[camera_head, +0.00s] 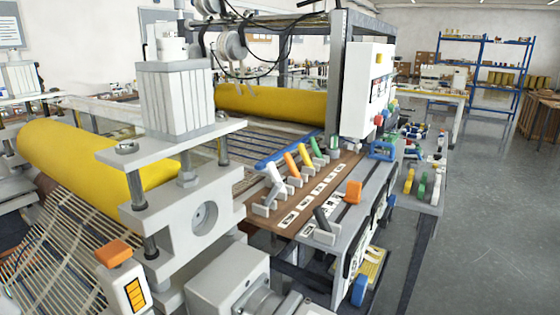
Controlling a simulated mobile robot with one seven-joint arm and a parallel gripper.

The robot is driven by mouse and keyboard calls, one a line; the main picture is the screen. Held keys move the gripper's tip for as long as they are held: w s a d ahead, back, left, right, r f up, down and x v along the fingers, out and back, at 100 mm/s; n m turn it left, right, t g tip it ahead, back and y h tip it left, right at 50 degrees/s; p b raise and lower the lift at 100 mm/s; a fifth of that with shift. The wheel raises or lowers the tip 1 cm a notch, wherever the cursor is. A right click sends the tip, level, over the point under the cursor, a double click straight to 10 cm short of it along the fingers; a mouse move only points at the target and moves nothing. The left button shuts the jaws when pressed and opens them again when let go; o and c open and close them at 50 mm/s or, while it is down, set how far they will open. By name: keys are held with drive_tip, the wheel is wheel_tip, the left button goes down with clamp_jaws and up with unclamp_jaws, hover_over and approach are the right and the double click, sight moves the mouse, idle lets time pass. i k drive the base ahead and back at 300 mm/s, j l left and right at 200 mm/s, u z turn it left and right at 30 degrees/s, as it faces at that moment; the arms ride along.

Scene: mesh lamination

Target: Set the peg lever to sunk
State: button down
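A row of levers stands on a brown panel (262,220) along the side of the laminating machine. They include a long blue-handled lever (276,158), an orange-handled lever (291,165) and a green-handled lever (316,148), each on a pale bracket. A dark-handled lever (322,219) on a pale bracket is tilted at the near end of the panel. White label plates (312,198) lie in a row beside the levers. Their print is too small to read, so I cannot tell which is the peg lever or its setting. My gripper is not in view.
A large pale press block (165,238) with yellow rollers (85,160) stands left of the levers. A grey upright post (335,85) and white control box (368,90) stand behind them. An orange block (353,191) is at right. The grey floor (490,200) at right is clear.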

sight(287, 156)
drive_tip(key=i+l+u, duration=0.1)
drive_tip(key=l, duration=0.7)
drive_tip(key=i+l+u, duration=0.15)
drive_tip(key=l, duration=0.6)
drive_tip(key=i+l+u, duration=0.1)
drive_tip(key=l, duration=0.7)
drive_tip(key=i+l+u, duration=0.15)
drive_tip(key=l, duration=0.7)
